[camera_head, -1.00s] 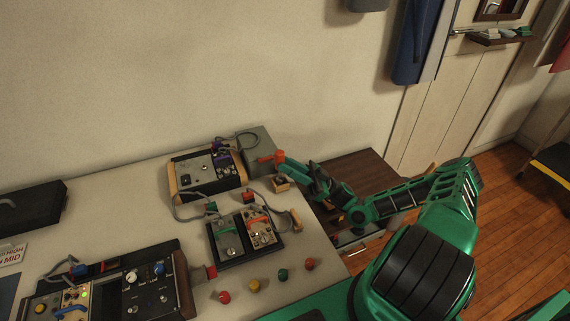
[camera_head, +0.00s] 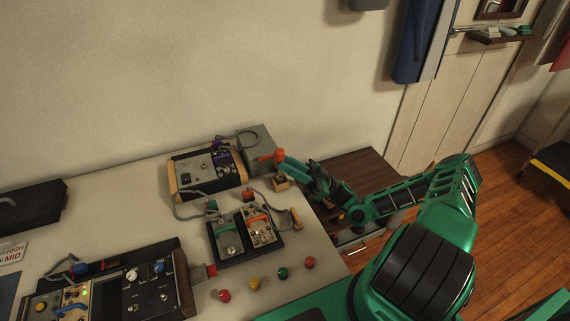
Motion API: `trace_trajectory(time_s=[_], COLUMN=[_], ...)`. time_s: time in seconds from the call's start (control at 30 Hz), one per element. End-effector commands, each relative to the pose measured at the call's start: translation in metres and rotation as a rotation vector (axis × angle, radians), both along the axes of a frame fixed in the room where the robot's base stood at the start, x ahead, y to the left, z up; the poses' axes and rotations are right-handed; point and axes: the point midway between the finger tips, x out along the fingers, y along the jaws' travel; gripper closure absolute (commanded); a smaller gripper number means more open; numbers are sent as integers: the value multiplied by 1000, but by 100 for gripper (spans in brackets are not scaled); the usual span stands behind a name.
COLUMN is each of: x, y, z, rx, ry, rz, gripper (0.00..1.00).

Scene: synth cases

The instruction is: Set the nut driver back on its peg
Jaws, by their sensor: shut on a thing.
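The nut driver, with an orange-red handle (camera_head: 279,154), is at the back right part of the bench. My gripper (camera_head: 283,163) reaches in from the right and is shut on it. The fingers are small in the picture and partly merge with the handle, and the driver's shaft cannot be made out. A small light wooden block (camera_head: 281,185) sits just below my gripper near the bench's right edge; it may be the peg's base. I cannot tell whether the driver touches it.
A wood-sided device (camera_head: 207,172) with cables stands left of my gripper. Two pedals (camera_head: 245,235) on a black board are in front. Several coloured knobs (camera_head: 254,285) lie near the front edge. A dark wooden surface (camera_head: 350,168) lies beyond the bench at right.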

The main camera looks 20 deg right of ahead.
Motion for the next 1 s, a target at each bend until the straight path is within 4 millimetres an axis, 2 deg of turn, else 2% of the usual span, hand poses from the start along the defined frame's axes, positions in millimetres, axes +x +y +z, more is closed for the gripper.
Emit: trace_trajectory(time_s=[1.0], x=[0], y=[0], z=[-11], rx=[1], ry=[0], rz=[0], gripper=[100])
